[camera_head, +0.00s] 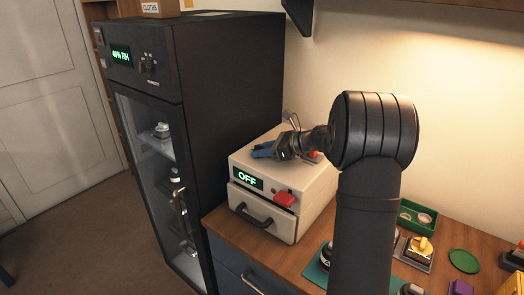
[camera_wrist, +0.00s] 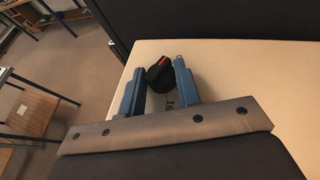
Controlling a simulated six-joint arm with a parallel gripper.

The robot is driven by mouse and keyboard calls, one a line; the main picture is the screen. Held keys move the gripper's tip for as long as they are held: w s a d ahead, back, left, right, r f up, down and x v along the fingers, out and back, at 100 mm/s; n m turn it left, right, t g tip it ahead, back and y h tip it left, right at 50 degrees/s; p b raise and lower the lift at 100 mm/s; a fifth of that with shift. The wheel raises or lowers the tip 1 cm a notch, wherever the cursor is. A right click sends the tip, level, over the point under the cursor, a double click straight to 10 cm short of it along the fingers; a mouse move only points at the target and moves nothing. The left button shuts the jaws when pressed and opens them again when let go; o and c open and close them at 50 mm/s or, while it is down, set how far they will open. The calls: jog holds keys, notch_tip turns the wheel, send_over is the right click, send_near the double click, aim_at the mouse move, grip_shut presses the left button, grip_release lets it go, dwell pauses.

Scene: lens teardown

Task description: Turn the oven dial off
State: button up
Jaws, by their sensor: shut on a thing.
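The oven (camera_head: 314,196) is a white box on the wooden bench, with a green display (camera_head: 248,179) on its front reading "OFF". The dial (camera_wrist: 158,74), black with a red mark, sits on the oven's pale top in the wrist view. My gripper (camera_wrist: 158,67) has its blue fingers on either side of the dial and is shut on it. In the head view my gripper (camera_head: 263,150) is low over the oven's top, and the dial is hidden there. A printed mark, partly hidden, shows beside the dial between the fingers.
A tall dark cabinet (camera_head: 230,90) stands close at the oven's left. A red switch (camera_head: 284,198) and a drawer handle (camera_head: 254,217) are on the oven's front. A green tray (camera_head: 425,216) and several small parts lie on the bench at right.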

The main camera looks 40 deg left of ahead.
jog(key=shift+n+g, duration=0.5)
jog(key=o, duration=1)
jog(key=shift+c, duration=0.2)
jog(key=shift+w, duration=0.1)
jog(key=v, duration=1.7)
jog(key=shift+d+r, duration=0.1)
jog(key=shift+r, duration=0.15)
jog(key=x, duration=1.7)
jog(key=shift+f, duration=0.25)
